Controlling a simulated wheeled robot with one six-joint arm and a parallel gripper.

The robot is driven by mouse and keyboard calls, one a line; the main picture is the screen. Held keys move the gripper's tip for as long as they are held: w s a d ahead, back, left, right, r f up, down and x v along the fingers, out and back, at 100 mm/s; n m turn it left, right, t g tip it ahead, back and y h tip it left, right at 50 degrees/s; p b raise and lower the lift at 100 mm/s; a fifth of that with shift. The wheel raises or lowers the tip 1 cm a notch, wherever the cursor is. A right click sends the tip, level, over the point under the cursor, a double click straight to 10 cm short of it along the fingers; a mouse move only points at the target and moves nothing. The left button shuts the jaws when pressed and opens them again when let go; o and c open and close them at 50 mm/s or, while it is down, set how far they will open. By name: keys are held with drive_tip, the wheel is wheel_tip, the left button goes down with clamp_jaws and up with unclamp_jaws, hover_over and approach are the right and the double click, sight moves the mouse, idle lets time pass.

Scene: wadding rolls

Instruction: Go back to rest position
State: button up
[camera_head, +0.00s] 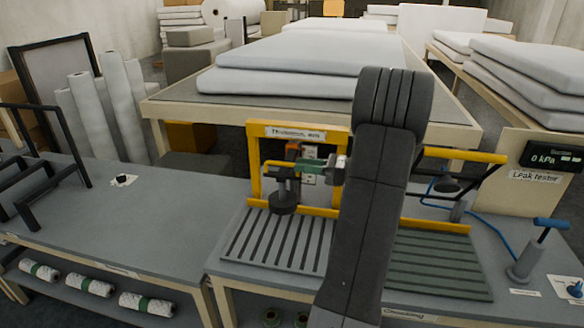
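My dark grey arm rises through the middle of the head view and covers part of the bench behind it. I cannot make out my gripper; its fingers do not show clearly in this view. Just left of my arm, a dark round-footed part (284,193) hangs in front of the yellow frame of a thickness gauge (255,175). A green piece (312,165) and a small orange block (293,149) are beside it. I cannot tell how these parts join, as my arm hides what is to their right.
The grey bench (165,225) has a slatted grey plate (270,240) and a green plate (440,262). A leak tester (535,175) and blue-handled pump (525,258) stand at right. White slabs (300,72) lie on a table behind. Several small rolls (90,286) lie on the lower shelf.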

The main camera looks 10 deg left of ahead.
sight(284, 175)
drive_tip(key=shift+d, duration=0.65)
drive_tip(key=a+p, duration=0.2)
drive_tip(key=a, duration=0.5)
drive_tip(key=shift+a, duration=0.15)
drive_tip(key=shift+a+f+b, duration=0.2)
drive_tip(key=shift+f+b, duration=0.25)
drive_tip(key=shift+f, duration=0.1)
drive_tip(key=shift+w+d+f+b, duration=0.1)
drive_tip(key=shift+d+f+b, duration=0.05)
drive_tip(key=shift+f+b, duration=0.3)
drive_tip(key=shift+f, duration=0.1)
